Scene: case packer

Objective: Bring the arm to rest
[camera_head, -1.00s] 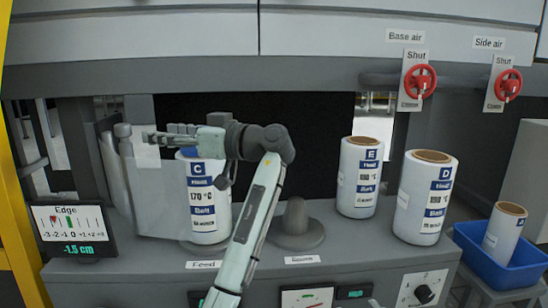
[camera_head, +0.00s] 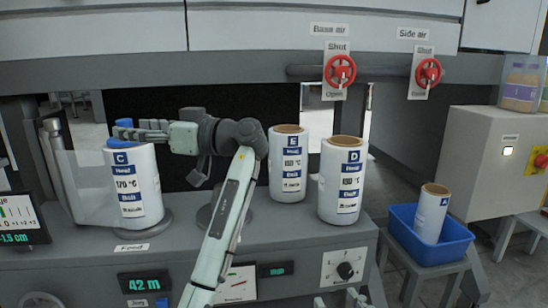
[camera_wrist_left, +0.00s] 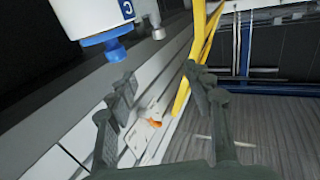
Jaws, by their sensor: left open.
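My left gripper (camera_head: 126,132) is open, with nothing between its fingers, and points left in the head view. It overlaps the top of white roll C (camera_head: 126,188), which stands upright on the feed spindle base at the left. In the left wrist view the open fingers (camera_wrist_left: 160,92) are apart from roll C (camera_wrist_left: 88,14). The blue core plug (camera_wrist_left: 114,50) of roll C shows there, upper left. My left arm (camera_head: 222,225) rises from the bottom of the head view and bends left at the wrist. My right gripper is not in view.
Rolls E (camera_head: 288,163) and D (camera_head: 341,182) stand on the machine top (camera_head: 290,235) right of my arm. A blue bin (camera_head: 440,253) holding a small roll (camera_head: 430,213) is further right. The Edge display (camera_head: 20,220) is at far left. A yellow post (camera_wrist_left: 190,75) shows in the wrist view.

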